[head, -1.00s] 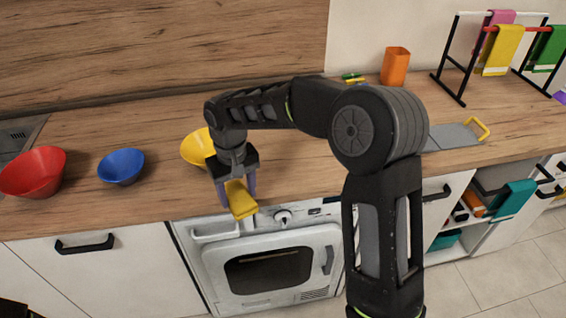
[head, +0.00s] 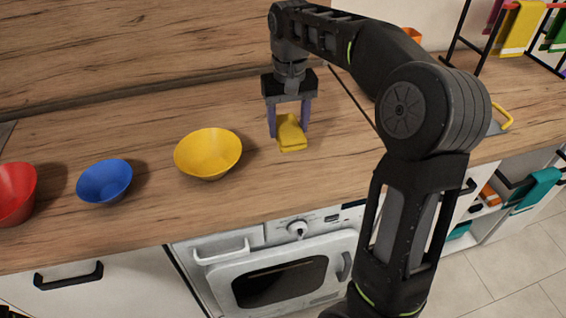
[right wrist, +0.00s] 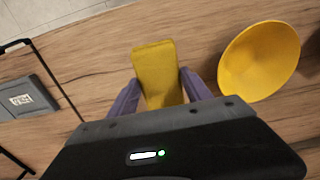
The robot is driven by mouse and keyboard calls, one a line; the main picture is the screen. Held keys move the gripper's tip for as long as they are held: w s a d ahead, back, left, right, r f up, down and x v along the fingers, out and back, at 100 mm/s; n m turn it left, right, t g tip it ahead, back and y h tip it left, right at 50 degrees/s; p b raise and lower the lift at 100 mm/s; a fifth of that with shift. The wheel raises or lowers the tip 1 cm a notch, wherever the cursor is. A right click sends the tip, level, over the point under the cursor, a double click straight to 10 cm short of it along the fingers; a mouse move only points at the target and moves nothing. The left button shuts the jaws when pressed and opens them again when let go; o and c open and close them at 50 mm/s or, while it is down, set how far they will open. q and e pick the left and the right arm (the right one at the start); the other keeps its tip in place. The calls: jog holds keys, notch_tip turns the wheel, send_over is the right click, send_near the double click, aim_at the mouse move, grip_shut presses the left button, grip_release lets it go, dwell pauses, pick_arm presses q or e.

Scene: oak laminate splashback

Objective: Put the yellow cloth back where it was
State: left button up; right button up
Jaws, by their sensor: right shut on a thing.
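My right gripper (head: 289,133) is shut on a folded yellow cloth (head: 291,138) over the wooden worktop, just right of the yellow bowl. In the right wrist view the yellow cloth (right wrist: 158,72) sits between the two purple fingers. It hangs at or just above the worktop; I cannot tell whether it touches. Another yellow cloth (head: 519,28) hangs on the towel rack at the upper right. My left gripper is not in view.
A yellow bowl (head: 208,151), a blue bowl (head: 104,181) and a red bowl (head: 14,190) stand to the left. A grey board (right wrist: 30,102) lies on the worktop. A white oven (head: 280,277) is below the front edge. The worktop behind the bowls is clear.

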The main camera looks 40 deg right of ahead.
jog(key=shift+w+f, duration=0.1)
jog(key=shift+f, duration=3.1)
jog(key=shift+f+p, duration=0.4)
jog(key=shift+f, duration=1.5)
jog(key=shift+f, duration=0.1)
jog(key=o, duration=1.2)
notch_tip(320, 180, up, 12)
jog(key=shift+r, duration=0.15)
